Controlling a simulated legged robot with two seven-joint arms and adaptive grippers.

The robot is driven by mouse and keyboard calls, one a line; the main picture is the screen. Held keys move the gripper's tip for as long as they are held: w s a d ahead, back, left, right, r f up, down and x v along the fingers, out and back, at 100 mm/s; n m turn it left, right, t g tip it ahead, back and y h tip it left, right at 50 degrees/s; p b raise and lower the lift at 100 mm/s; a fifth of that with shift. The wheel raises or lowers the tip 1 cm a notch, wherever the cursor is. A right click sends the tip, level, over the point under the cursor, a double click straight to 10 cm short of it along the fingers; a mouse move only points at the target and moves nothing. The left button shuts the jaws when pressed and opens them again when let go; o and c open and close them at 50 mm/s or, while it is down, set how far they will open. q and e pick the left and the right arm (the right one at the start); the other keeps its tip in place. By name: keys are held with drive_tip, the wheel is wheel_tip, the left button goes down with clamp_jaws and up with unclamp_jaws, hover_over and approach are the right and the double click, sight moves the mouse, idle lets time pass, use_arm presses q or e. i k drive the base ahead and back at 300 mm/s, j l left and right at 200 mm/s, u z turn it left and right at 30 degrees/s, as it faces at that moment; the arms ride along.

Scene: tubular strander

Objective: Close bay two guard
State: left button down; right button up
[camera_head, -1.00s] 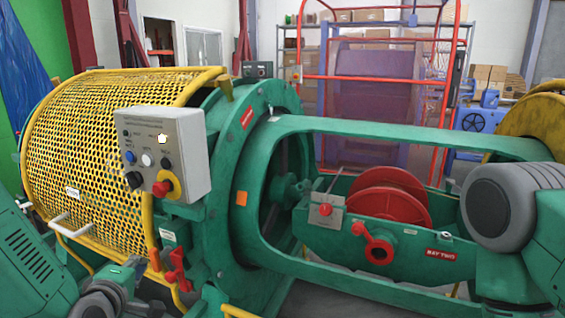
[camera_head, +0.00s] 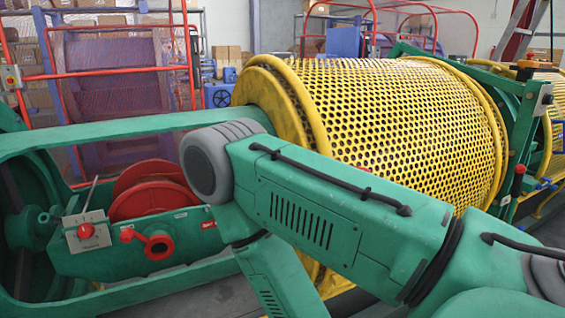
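Bay two is open on the left. Its green cradle (camera_head: 165,246) holds a red reel (camera_head: 152,192) and carries a red label (camera_head: 208,224), too small to read now. A yellow perforated guard (camera_head: 400,105) with thick yellow rims curves over the machine right of this bay. I cannot tell which bay it belongs to. My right arm crosses in front of its lower left part and hides it there. Its forearm runs down out of the picture, so my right gripper is not in view. My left gripper is not in view either.
A red crank handle (camera_head: 157,245) and a grey plate with a red knob (camera_head: 86,232) are on the cradle. A green frame post (camera_head: 525,140) with a red knob stands right of the guard. A red mesh fence (camera_head: 115,75) and shelves are behind.

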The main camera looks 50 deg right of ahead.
sight(333, 281)
drive_tip(key=z, duration=2.6)
drive_tip(key=i+l, duration=0.35)
drive_tip(key=i, duration=0.15)
drive_tip(key=l+z, duration=0.05)
